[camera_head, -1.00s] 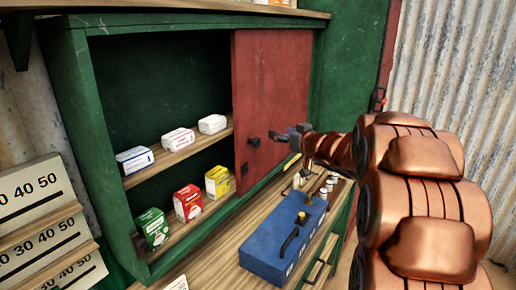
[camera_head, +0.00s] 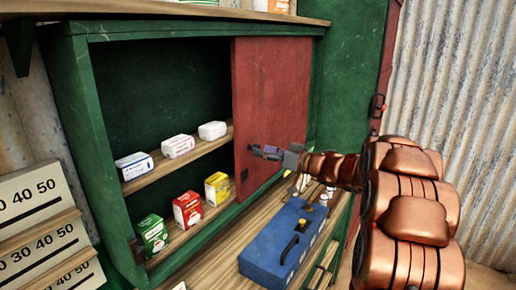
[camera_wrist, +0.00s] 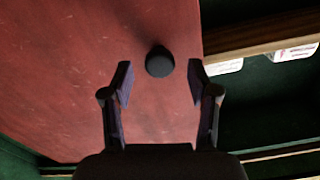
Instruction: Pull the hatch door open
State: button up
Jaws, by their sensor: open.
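The red hatch door (camera_head: 262,90) covers the right part of the green cabinet, and the left part stands open. In the wrist view the red door (camera_wrist: 90,60) fills the left and middle. Its round black knob (camera_wrist: 160,62) shows between and slightly beyond my fingertips, with a gap on each side. My gripper (camera_head: 262,152) is open at the door's lower left part, close to the knob. In the wrist view my gripper (camera_wrist: 160,78) faces the door with its two fingers apart. In the head view the fingers largely hide the knob.
Inside the cabinet (camera_head: 70,110), white boxes (camera_head: 178,146) stand on a shelf and coloured boxes (camera_head: 187,208) below. A blue box with a handle (camera_head: 270,252) sits on the wooden counter below my gripper. Number boards (camera_head: 35,200) stand at left.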

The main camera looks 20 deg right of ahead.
jog(key=shift+p+x, duration=0.3)
jog(key=shift+x, duration=1.15)
jog(key=shift+c, duration=0.3)
grip_shut()
